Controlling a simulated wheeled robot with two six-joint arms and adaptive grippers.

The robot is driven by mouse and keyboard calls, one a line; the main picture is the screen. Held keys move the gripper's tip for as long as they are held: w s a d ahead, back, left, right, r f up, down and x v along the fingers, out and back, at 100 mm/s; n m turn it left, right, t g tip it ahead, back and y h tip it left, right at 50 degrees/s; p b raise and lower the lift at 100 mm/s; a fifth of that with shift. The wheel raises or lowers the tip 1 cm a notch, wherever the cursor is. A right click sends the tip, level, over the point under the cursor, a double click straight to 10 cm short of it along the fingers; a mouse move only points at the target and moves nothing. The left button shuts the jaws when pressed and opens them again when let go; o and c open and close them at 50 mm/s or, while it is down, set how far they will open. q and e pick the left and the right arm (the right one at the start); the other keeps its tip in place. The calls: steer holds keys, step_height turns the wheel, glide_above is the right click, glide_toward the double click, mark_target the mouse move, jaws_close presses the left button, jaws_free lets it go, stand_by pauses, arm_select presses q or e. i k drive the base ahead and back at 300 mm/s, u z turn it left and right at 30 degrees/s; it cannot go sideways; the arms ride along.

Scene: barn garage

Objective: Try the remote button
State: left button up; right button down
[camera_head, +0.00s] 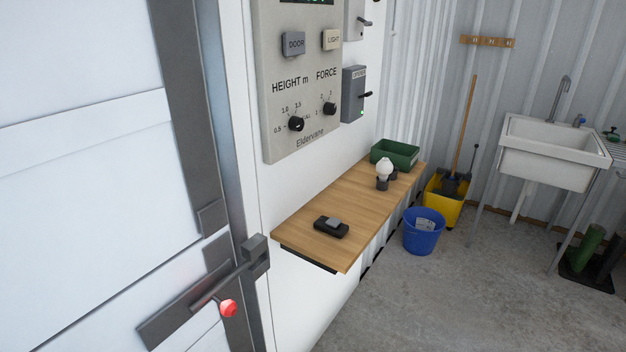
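A small black remote (331,227) with a grey button (333,222) on top lies on the near part of a wooden wall shelf (318,248). Nothing touches it. A grey control panel (300,100) marked Eldervane is on the wall above, with DOOR (293,43) and LIGHT (331,40) buttons and two black knobs for height and force. Neither of my grippers is in view.
A white door (80,180) with a dark latch and red knob (228,309) fills the left. A white bulb-like item (384,168) and green bin (395,154) sit farther along the shelf. A blue bucket (423,238), yellow mop bucket (444,207) and sink (548,165) stand beyond. Front-right floor is clear.

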mark_target(334, 222)
steer(key=u, duration=0.25)
steer(key=i, duration=1)
steer(key=u, duration=0.2)
